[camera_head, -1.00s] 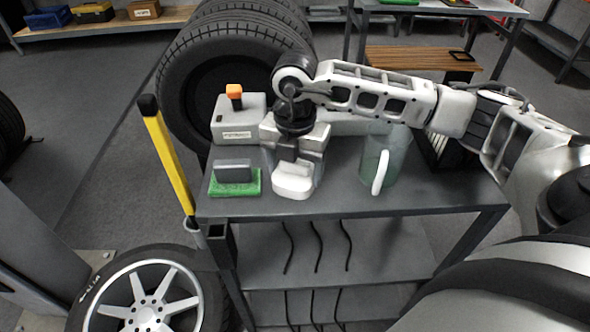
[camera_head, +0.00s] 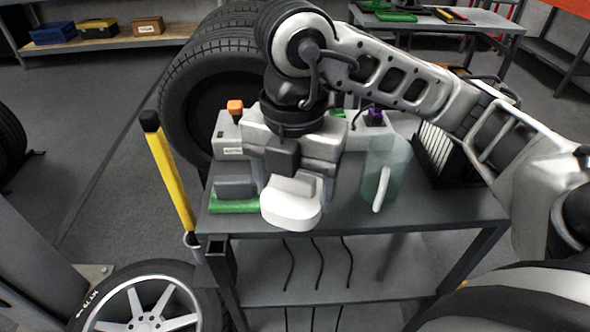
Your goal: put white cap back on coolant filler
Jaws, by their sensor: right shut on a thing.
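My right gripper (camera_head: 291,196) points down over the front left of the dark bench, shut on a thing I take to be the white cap. Its pale body hides the fingertips, and I cannot tell the cap's outline from the white rounded end of the gripper. A grey machine (camera_head: 229,140) with an orange knob stands behind it, partly covered by the gripper and arm. I cannot make out the coolant filler for certain. A clear jug (camera_head: 383,170) with a white handle and greenish content stands right of the gripper. My left gripper is out of view.
A grey block (camera_head: 236,186) sits on a green pad (camera_head: 232,206) close left of the gripper. A black finned unit (camera_head: 448,150) stands at the bench's right. A yellow post (camera_head: 170,175) rises at the left corner. The bench's front strip (camera_head: 400,215) is clear.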

